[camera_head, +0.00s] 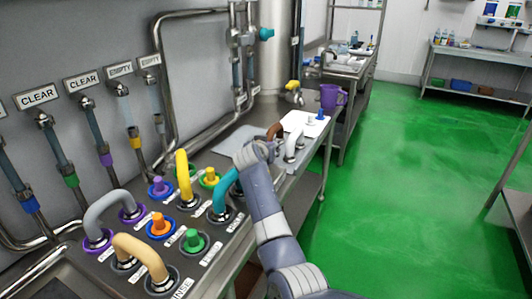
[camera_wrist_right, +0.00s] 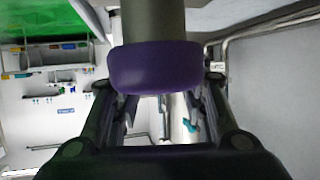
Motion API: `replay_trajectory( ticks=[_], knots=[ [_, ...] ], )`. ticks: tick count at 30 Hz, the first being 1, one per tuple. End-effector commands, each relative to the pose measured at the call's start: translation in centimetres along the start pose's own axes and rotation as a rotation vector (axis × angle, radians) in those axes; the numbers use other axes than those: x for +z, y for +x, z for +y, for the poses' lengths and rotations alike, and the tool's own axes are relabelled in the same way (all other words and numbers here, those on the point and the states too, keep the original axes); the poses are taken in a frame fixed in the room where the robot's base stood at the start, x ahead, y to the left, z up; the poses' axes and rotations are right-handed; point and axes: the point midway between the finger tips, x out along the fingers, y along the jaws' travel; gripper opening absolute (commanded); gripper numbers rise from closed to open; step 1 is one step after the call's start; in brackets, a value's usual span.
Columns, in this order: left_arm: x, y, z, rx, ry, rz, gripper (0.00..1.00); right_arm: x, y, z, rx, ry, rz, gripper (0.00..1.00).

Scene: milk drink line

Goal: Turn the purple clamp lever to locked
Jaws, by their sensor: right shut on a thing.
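In the wrist view my right gripper (camera_wrist_right: 160,108) has a finger on each side of a grey cylinder with a wide purple collar (camera_wrist_right: 155,68). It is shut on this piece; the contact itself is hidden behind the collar. In the head view my right arm reaches to the middle of the counter, and its fingers cannot be made out. My left gripper is out of view.
A panel holds several bent pipes, among them a yellow one (camera_head: 183,175), a teal one (camera_head: 224,190) and a grey one (camera_head: 110,205), plus coloured caps. The green floor (camera_head: 400,160) is clear.

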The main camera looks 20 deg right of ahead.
Motion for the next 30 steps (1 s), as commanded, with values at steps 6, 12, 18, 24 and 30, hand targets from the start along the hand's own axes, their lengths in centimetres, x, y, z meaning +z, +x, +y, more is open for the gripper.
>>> replay_trajectory(
  ticks=[6, 12, 18, 24, 30],
  knots=[
    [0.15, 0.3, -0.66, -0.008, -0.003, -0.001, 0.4, 0.27, 0.03, 0.01, 0.011, 0.008, -0.006, 0.0],
    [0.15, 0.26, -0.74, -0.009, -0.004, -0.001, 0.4, 0.26, 0.03, 0.02, 0.011, 0.008, -0.006, 0.0],
    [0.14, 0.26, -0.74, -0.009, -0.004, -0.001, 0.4, 0.23, 0.03, 0.02, 0.011, 0.008, -0.006, 0.52],
    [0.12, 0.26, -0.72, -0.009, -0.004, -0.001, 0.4, 0.11, 0.02, 0.06, 0.011, 0.007, -0.003, 0.52],
    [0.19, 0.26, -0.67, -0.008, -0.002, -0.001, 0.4, 0.09, -0.5, -0.01, 0.011, 0.006, -0.002, 0.52]
  ],
)
